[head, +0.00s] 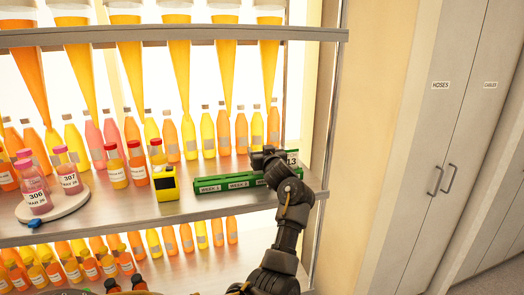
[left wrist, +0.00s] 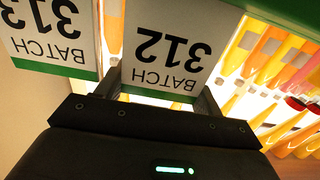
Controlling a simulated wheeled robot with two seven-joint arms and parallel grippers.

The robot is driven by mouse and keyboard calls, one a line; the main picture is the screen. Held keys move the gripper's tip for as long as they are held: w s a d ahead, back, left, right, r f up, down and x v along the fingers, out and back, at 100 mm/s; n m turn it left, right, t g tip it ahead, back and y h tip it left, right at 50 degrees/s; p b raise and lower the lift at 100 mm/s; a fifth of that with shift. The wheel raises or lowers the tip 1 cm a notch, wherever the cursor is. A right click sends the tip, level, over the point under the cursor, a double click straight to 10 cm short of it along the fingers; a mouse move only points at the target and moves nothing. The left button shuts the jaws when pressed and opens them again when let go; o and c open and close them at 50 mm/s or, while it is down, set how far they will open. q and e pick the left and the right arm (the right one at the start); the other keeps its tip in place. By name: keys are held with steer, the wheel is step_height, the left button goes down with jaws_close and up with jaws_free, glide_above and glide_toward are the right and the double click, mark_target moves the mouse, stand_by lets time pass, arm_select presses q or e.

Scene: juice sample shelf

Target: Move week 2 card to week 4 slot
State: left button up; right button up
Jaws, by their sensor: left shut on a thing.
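The green card rack (head: 222,186) stands on the shelf, with white week labels along its front; the first two seem to read week 1 and week 2. My left gripper (head: 268,160) is above the rack's right part and hides some of it. In the left wrist view, my left gripper (left wrist: 162,95) is shut on a white card marked batch 312 (left wrist: 165,45), which appears upside down with a green edge. Beside it is the batch 313 card (left wrist: 50,35), also seen in the head view (head: 292,158). Whether card 312 touches the rack cannot be told.
A yellow box-shaped device (head: 165,184) stands left of the rack. A round white tray (head: 55,208) holds pink bottles further left. Rows of juice bottles (head: 207,134) stand behind the rack. An upper shelf edge (head: 180,35) and the right post (head: 322,120) bound the space.

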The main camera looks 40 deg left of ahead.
arm_select(q)
steer(key=o, duration=1.3)
steer(key=shift+s+d+f, duration=0.15)
steer(key=shift+s+d, duration=0.1)
steer(key=shift+d, duration=0.1)
steer(key=b+v, duration=0.3)
steer(key=v, duration=0.7)
